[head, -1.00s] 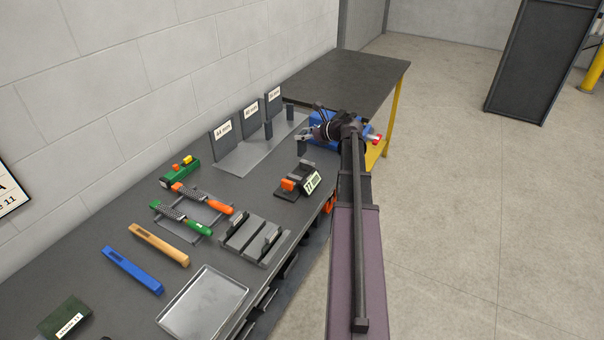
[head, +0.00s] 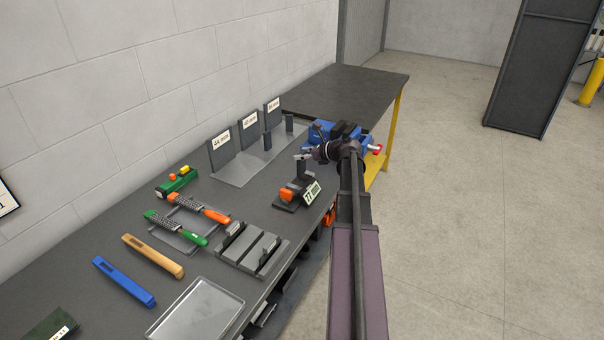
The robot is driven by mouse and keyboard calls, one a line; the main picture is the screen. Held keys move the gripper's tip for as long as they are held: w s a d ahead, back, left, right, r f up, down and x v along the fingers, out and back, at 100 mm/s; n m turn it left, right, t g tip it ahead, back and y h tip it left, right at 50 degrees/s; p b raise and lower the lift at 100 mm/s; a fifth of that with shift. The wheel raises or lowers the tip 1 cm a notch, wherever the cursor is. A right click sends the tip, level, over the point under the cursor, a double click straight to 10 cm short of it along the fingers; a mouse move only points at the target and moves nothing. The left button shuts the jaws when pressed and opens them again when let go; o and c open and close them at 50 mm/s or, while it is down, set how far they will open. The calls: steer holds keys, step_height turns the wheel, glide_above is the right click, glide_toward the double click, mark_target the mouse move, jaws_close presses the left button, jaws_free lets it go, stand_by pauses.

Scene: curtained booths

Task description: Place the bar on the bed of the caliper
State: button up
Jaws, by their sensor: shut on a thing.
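The caliper (head: 288,197) is a dark device with an orange part and a sign that seems to read 77 mm. It stands near the bench's right edge in the head view. My gripper (head: 304,158) is beyond and above it, shut on a small grey bar (head: 301,169). The bar looks roughly upright and close to the caliper's far end. I cannot tell whether it touches the bed.
Upright plates marked 44 mm (head: 221,152) and others stand on a grey base, with two dark posts. A blue vise (head: 346,133) is behind my wrist. Files (head: 176,227), a grey grooved block (head: 250,248) and a metal tray (head: 196,310) lie nearer. Open floor is right.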

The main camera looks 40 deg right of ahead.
mark_target(303, 166)
steer(key=shift+f+b, duration=0.55)
steer(key=shift+f, duration=0.3)
steer(key=shift+f+b, duration=1.85)
steer(key=shift+f, duration=0.05)
steer(key=shift+f, duration=0.15)
steer(key=o, duration=1.3)
steer(key=shift+o, duration=0.2)
steer(key=shift+r, duration=0.25)
steer(key=p+v, duration=0.4)
steer(key=v, duration=0.8)
steer(key=shift+p, duration=0.3)
